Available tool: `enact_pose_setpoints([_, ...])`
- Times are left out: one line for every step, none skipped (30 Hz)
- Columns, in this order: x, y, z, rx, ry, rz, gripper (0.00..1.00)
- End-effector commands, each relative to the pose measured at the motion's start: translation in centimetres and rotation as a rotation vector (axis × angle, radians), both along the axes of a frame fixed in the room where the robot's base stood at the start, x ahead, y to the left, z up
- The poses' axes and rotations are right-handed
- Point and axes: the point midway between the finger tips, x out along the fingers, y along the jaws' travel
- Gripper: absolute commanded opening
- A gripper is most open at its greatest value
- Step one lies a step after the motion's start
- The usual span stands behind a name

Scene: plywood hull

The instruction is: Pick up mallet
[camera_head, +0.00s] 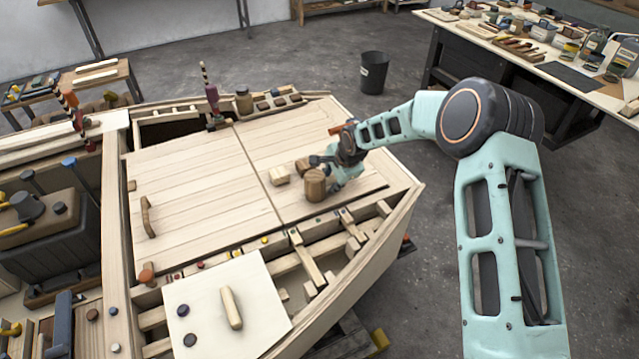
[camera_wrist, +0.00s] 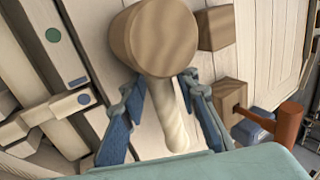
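The wooden mallet lies on the plank deck, with its thick brown round head (camera_wrist: 155,38) at the top of the wrist view and its pale handle (camera_wrist: 172,120) running down from it. In the head view its head (camera_head: 314,186) is on the right half of the deck, and its handle is mostly hidden by my gripper (camera_head: 338,175). In the wrist view my gripper (camera_wrist: 163,92) has its two blue fingers apart, one on each side of the handle, with gaps visible. The fingertips are close to the mallet head.
A brown block (camera_wrist: 216,28) and another block (camera_wrist: 229,100) lie right of the mallet in the wrist view, beside an orange-handled tool (camera_wrist: 286,127). A pale block (camera_head: 279,175) lies left of the mallet in the head view. The left deck panel (camera_head: 190,185) is mostly clear.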

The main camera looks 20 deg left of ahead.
Motion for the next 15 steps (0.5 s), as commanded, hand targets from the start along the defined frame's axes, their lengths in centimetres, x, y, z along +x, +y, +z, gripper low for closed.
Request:
enact_pose_setpoints([0.02,0.05,-0.04,0.001,-0.001,0.0,0.28])
enact_pose_setpoints([0.03,0.05,-0.06,0.001,-0.001,0.0,0.28])
enact_pose_setpoints([0.03,0.05,-0.05,0.001,-0.001,0.0,0.28])
enact_pose_setpoints([0.03,0.05,-0.05,0.001,-0.001,0.0,0.28])
enact_pose_setpoints([0.02,0.05,-0.05,0.001,-0.001,0.0,0.28])
enact_pose_setpoints([0.01,0.05,-0.04,0.0,0.0,0.0,0.28])
enact_pose_setpoints([0.02,0.04,-0.04,0.001,-0.001,0.0,0.25])
enact_pose_setpoints([0.01,0.05,-0.04,0.0,0.0,0.0,0.22])
enact_pose_setpoints([0.01,0.04,-0.04,0.0,0.0,0.0,0.17])
enact_pose_setpoints([0.01,0.04,-0.04,0.0,0.0,0.0,0.14])
enact_pose_setpoints([0.01,0.04,-0.04,0.0,0.0,0.0,0.11])
enact_pose_setpoints([0.01,0.04,-0.04,0.0,0.0,0.0,0.06])
enact_pose_setpoints([0.01,0.04,-0.04,0.0,0.0,0.0,0.03])
enact_pose_setpoints([0.01,0.04,-0.03,0.0,0.0,0.0,0.0])
enact_pose_setpoints([0.01,0.04,-0.03,0.0,0.0,0.0,0.0])
